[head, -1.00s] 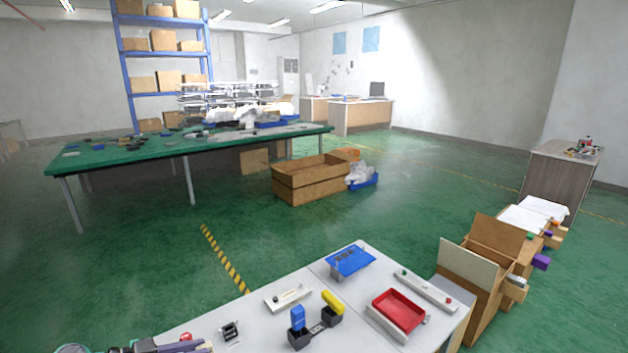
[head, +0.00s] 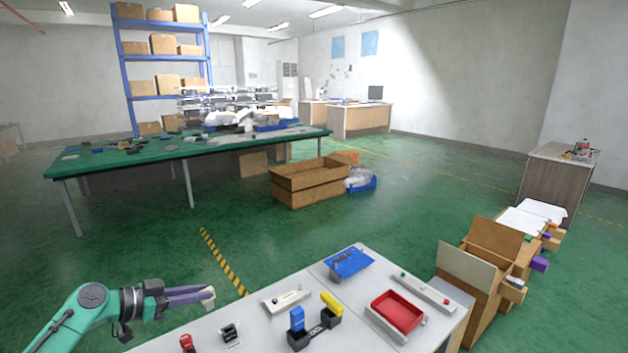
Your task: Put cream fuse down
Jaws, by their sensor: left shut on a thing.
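My left gripper (head: 205,297) reaches in from the left. It is above the left edge of the light grey table (head: 257,330). It is shut on a small cream piece, the cream fuse (head: 209,293), held at its fingertips. The fuse appears apart from the tabletop, and its far side is hidden by the fingers. My right gripper is not in view.
On the table are a red-topped knob (head: 186,342), a small black fixture (head: 230,332), a white slotted fixture (head: 288,300), a blue lever (head: 297,318), a yellow lever (head: 331,304), a blue plate (head: 349,262) and a red tray (head: 397,308). Open boxes (head: 480,270) stand at right.

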